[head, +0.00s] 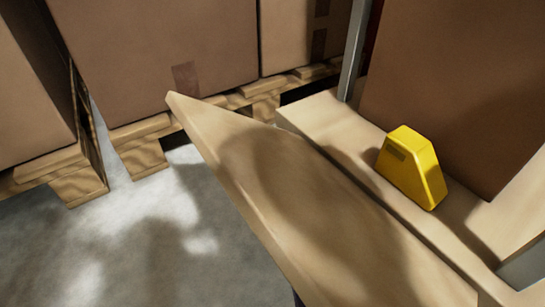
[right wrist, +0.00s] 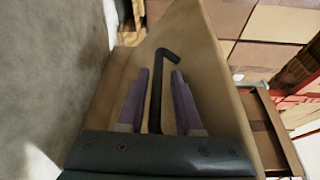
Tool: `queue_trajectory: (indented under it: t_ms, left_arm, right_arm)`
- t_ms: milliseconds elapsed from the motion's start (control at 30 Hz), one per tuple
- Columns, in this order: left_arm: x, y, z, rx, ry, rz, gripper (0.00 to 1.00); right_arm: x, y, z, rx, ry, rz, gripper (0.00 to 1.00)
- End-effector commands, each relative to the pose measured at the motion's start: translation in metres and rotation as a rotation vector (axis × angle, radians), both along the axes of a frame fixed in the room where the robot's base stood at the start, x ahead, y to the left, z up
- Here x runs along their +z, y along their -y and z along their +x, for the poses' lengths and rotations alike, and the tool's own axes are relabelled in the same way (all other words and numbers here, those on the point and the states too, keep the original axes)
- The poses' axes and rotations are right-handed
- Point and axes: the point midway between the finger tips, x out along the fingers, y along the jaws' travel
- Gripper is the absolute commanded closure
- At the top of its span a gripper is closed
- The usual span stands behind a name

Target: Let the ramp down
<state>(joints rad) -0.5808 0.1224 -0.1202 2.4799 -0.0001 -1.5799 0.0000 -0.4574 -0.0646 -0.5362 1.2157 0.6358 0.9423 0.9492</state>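The ramp (head: 300,200) is a pale wooden panel that fills the middle of the head view. It stands tilted beside a wooden ledge (head: 325,120), with its far corner over the floor. In the right wrist view a wooden panel, which looks like the ramp (right wrist: 215,95), lies beyond my right gripper (right wrist: 161,72). A black hooked handle (right wrist: 156,95) shows between its two purple fingers. The fingers are apart, with gaps visible on both sides of the handle. My left gripper is in neither view.
A yellow wedge-shaped block (head: 412,168) sits on the ledge beside a large brown box (head: 460,80). More boxes (head: 155,45) stand on wooden pallets (head: 140,130) at the back and left. Grey floor (head: 120,240) lies open left of the ramp.

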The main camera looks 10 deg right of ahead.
Motion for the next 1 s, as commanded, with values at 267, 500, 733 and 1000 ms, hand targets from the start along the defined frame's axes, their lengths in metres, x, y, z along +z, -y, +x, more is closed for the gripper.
queue_trajectory:
  t_ms: [267, 500, 733, 1000]
  left_arm:
    - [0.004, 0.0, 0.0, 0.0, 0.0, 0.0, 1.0]
    - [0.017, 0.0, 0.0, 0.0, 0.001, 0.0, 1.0]
    - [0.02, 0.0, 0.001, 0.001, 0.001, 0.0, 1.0]
    - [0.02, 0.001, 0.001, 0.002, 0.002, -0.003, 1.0]
  right_arm:
    - [0.005, -0.001, -0.007, -0.002, 0.009, -0.002, 0.55]
    - [0.006, -0.003, -0.054, 0.001, 0.002, -0.001, 0.55]
    - [0.004, -0.005, -0.091, -0.001, 0.001, 0.0, 0.55]
    - [0.005, -0.005, -0.099, 0.0, 0.004, 0.001, 0.55]
